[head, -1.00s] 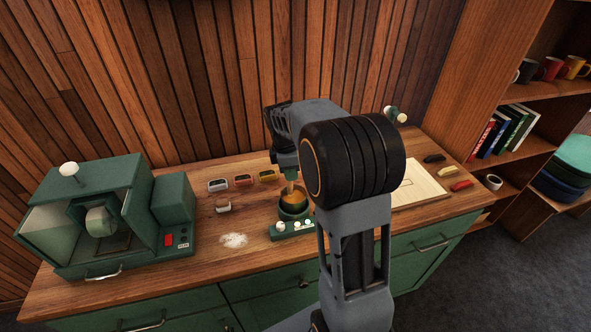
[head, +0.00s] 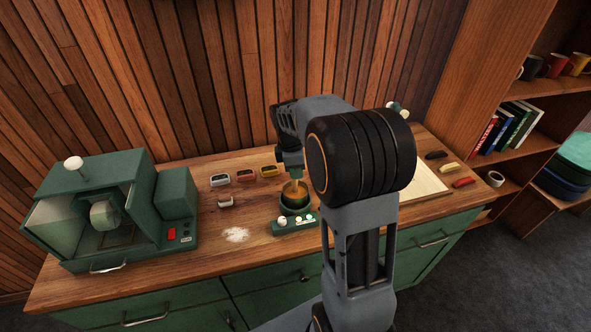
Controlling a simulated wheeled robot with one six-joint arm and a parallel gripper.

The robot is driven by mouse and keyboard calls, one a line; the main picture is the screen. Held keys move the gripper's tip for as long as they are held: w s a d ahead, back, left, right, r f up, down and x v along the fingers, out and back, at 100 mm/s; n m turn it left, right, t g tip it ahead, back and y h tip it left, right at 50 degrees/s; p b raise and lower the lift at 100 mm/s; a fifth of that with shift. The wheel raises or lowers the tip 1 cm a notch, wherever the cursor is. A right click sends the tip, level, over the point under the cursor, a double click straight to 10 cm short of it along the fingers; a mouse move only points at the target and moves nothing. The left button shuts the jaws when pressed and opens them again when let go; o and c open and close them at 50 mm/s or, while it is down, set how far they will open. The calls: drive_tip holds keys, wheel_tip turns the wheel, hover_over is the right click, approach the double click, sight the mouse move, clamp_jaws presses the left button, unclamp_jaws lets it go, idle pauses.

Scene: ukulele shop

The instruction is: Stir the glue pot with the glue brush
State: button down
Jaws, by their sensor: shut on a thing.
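The glue pot (head: 295,207) is a round dark green pot with amber glue (head: 296,191) inside. It stands on a green base (head: 293,225) with a white knob and small lights, near the counter's front edge. My gripper (head: 292,173) is just above the pot, pointing down. It is shut on the glue brush (head: 295,185). Only a short pale part of the brush shows, reaching down into the pot. Its tip is hidden in the glue, and the fingers are small and partly hidden by my arm.
A green machine (head: 176,206) with a clear-sided hood stands at the left. Small silver, red and yellow items (head: 245,176) lie behind the pot; white powder (head: 236,234) lies left of it. A pale board (head: 430,186) lies at the right, partly behind my arm.

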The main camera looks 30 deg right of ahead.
drive_tip(key=shift+r, duration=0.1)
drive_tip(key=shift+r+p, duration=2.9)
drive_tip(key=shift+r, duration=0.45)
wheel_tip(320, 180, up, 2)
drive_tip(key=shift+r+p, duration=0.15)
drive_tip(key=shift+p, duration=0.4)
drive_tip(key=shift+r, duration=1.3)
drive_tip(key=shift+d, duration=0.1)
